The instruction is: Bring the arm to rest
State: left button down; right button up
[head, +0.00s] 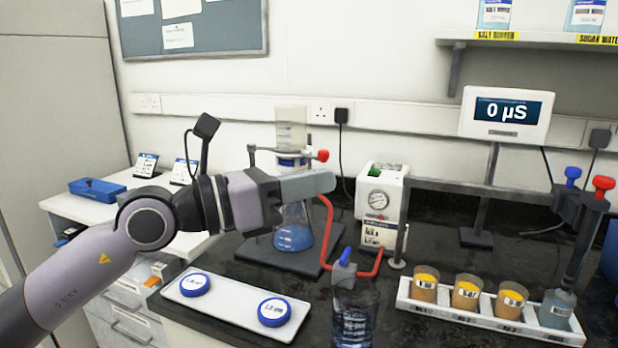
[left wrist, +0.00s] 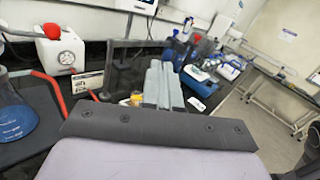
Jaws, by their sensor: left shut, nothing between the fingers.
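My left arm comes in from the left in the head view. My left gripper (head: 318,183) is level above the bench and points right, in front of the filter stand. Its fingers are shut with nothing between them. In the left wrist view the closed grey fingers of the gripper (left wrist: 163,84) point away over the bench. My right gripper is in neither view.
A glass column (head: 291,125) and flask (head: 293,237) stand behind the gripper. A beaker (head: 354,315) is below it. A white tray (head: 235,305) with blue-rimmed discs lies front left. A rack (head: 480,318) of cups stands right. A pump (head: 380,205) stands behind.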

pick_arm(q)
jog(key=s+a+n+t, duration=0.2)
jog(key=a+n+t, duration=0.4)
jog(key=n+t, duration=0.85)
jog(key=a+f+n+g+y, duration=0.2)
jog(key=a+f+n+y, duration=0.6)
jog(key=n, duration=0.4)
jog(key=a+f+n+g+y, duration=0.1)
jog(key=a+f+n+y, duration=0.5)
jog(key=f+n+y, duration=0.55)
jog(key=s+a+f+n+g, duration=0.3)
jog(key=s+f+n+g, duration=0.2)
jog(key=s+f+g, duration=0.5)
jog(key=s+f+n+g+h, duration=0.3)
jog(key=s+f+g, duration=0.3)
jog(key=s+f, duration=0.75)
jog(key=w+d+f+t+h+p, duration=0.1)
jog(key=w+d+f+t+p, duration=0.2)
jog(key=t, duration=0.4)
jog(key=shift+w+f+m+h, duration=0.35)
jog(key=shift+w+f+m, duration=0.1)
jog(key=shift+w, duration=0.45)
